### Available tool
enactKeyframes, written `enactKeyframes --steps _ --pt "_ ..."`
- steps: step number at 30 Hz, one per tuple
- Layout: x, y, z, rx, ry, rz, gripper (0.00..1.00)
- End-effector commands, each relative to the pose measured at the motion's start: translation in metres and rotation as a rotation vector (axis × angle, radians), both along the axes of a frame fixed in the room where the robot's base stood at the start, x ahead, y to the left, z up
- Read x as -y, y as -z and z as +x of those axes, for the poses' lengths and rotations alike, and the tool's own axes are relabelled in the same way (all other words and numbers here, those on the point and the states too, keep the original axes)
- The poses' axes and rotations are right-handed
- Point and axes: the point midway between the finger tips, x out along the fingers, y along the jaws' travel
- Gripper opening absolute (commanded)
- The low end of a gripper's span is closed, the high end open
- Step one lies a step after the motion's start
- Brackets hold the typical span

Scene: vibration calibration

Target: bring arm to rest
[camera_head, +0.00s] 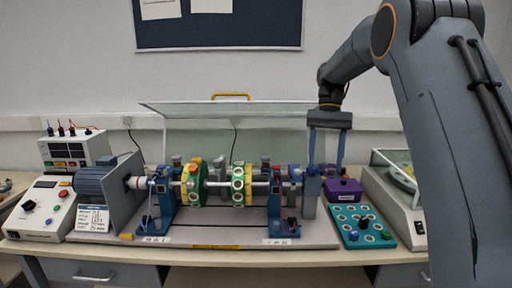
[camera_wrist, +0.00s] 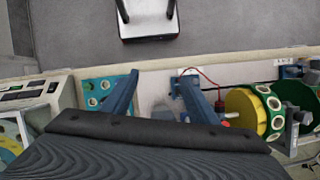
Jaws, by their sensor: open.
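My gripper (camera_head: 326,168) hangs fingers-down at the right end of the vibration rig (camera_head: 215,240), in front of its raised clear cover (camera_head: 270,140). Its two blue fingers are spread apart with nothing visible between them. In the wrist view my gripper (camera_wrist: 158,76) is also open, over the bench near the teal tray (camera_wrist: 98,92) and the rig's yellow and green disc (camera_wrist: 245,108). In the head view the teal tray (camera_head: 347,213) lies below and right of the fingers. I cannot tell whether the fingers touch the rig's end.
A purple box (camera_head: 344,190) stands just behind the tray. A grey instrument (camera_head: 400,205) is at the right. A motor (camera_head: 105,180) and control boxes (camera_head: 42,205) stand at the left. The wall board (camera_head: 220,25) is above. Open floor (camera_wrist: 230,30) shows in the wrist view.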

Motion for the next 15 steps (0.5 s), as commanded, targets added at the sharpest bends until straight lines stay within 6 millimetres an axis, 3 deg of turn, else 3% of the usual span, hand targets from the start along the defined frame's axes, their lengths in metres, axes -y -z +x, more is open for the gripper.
enactKeyframes --steps 8,15 --pt "0.000 0.017 -0.019 0.049 -0.017 -0.006 0.54" --pt "-0.003 0.043 -0.052 0.121 -0.052 -0.016 0.54"
